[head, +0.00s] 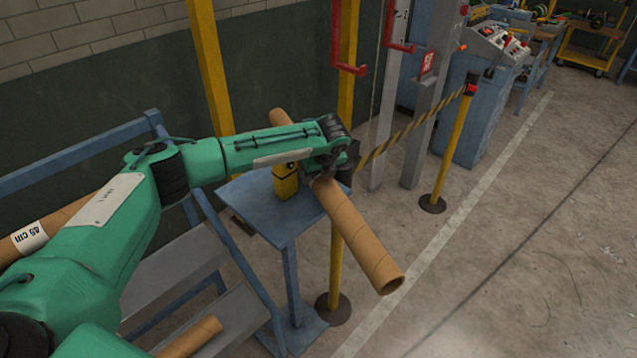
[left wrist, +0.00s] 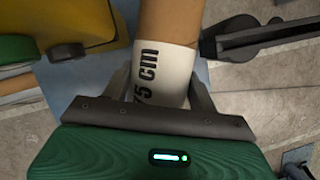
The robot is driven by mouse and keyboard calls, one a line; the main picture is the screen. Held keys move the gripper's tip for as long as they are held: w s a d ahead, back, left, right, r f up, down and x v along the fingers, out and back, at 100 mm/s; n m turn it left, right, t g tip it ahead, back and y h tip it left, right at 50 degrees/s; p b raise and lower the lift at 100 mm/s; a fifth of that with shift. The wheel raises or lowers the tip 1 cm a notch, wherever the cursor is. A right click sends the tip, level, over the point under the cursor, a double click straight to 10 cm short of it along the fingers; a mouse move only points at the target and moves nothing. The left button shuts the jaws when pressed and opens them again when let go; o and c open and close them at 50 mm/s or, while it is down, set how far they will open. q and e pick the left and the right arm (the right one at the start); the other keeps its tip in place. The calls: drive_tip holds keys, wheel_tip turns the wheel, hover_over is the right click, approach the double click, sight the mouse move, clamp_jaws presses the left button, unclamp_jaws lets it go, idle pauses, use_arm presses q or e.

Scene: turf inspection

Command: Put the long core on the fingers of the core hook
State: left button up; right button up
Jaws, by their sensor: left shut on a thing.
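The long core is a brown cardboard tube (head: 352,232). It lies slantwise in the head view, its open end toward the lower right and its far part behind my arm. My left gripper (head: 320,174) is shut on it near the middle, above a small blue table. In the left wrist view the core (left wrist: 168,22) has a white "75 cm" label between the fingers (left wrist: 160,90). Two red L-shaped fingers (head: 347,66), which look like the core hook, hang at the top, above and apart from the core; their upper ends are cut off. My right gripper is out of view.
A yellow object (head: 285,182) stands on the blue table (head: 262,212), close by the held core. A "45 cm" core (head: 62,220) lies at left, and another core (head: 192,338) lower down. Yellow posts and a striped barrier (head: 415,122) stand nearby. Floor at right is clear.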

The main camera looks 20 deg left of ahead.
use_arm(q)
wheel_tip(320, 180, down, 4)
drive_tip(key=shift+r+p, duration=0.25)
drive_tip(key=shift+p, duration=0.15)
drive_tip(key=o, duration=1.1)
drive_tip(key=shift+f, duration=0.1)
drive_tip(key=o, duration=0.4)
drive_tip(key=shift+s, duration=0.1)
drive_tip(key=shift+o, duration=0.2)
